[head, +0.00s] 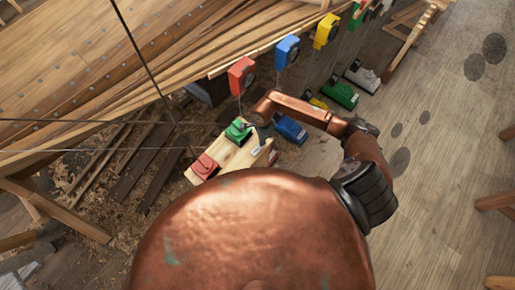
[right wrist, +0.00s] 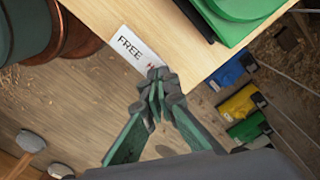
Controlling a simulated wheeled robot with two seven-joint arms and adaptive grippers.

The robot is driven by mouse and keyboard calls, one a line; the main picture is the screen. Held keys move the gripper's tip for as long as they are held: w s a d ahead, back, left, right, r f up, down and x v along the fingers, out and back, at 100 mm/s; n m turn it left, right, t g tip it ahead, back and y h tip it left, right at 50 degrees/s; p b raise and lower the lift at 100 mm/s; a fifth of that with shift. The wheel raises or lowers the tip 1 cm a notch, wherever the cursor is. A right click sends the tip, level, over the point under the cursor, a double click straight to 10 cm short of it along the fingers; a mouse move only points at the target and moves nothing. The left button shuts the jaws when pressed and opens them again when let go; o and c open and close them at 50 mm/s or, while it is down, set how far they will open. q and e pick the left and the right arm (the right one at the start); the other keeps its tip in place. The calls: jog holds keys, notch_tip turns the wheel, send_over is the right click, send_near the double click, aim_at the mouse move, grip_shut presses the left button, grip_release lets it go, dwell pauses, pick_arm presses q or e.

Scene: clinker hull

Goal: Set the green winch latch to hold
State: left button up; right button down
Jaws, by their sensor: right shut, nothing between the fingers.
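The green winch (head: 238,130) sits on a pale wooden bench (head: 231,157), beside a red winch (head: 205,166). Part of the green winch (right wrist: 245,8) also shows at the top right of the right wrist view. A white label (right wrist: 132,43) reading FREE lies on the bench near its edge. My right gripper (right wrist: 158,82) is shut and empty, with its fingertips over the label's lower end, partly covering a small red mark. I cannot tell whether they touch the bench. I cannot make out the latch or its setting. My left gripper is not in view.
Blue (head: 290,129), green (head: 340,94) and white (head: 362,76) winches stand beyond my right arm. Red (head: 241,75), blue (head: 287,51) and yellow (head: 325,31) blocks hang along the hull's edge (head: 270,42). Thin lines cross the left. The floor at right (head: 450,130) is mostly clear.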

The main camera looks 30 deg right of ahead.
jog(key=shift+f, duration=0.15)
jog(key=shift+r+p, duration=1.9)
jog(key=shift+r, duration=1.65)
